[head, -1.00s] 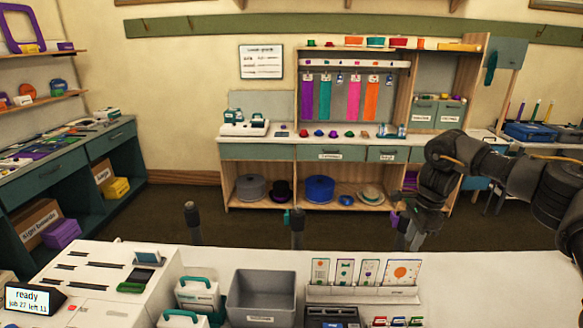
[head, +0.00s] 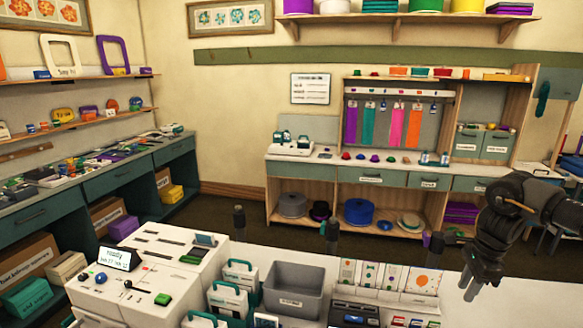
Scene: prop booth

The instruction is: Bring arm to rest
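My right arm comes in from the right edge of the head view, dark and bent downward at the wrist. My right gripper (head: 480,283) points down over the right part of the white counter (head: 530,305), to the right of the card stand. Nothing shows held in it. The gap between its fingers is not clear at this angle. My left arm and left gripper are not in view.
On the counter stand a grey bin (head: 293,290), a card stand (head: 390,284), green-handled cases (head: 238,277) and a white console (head: 150,268) with a small display (head: 118,259). Dark posts (head: 333,236) rise behind it. The counter's right end looks clear.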

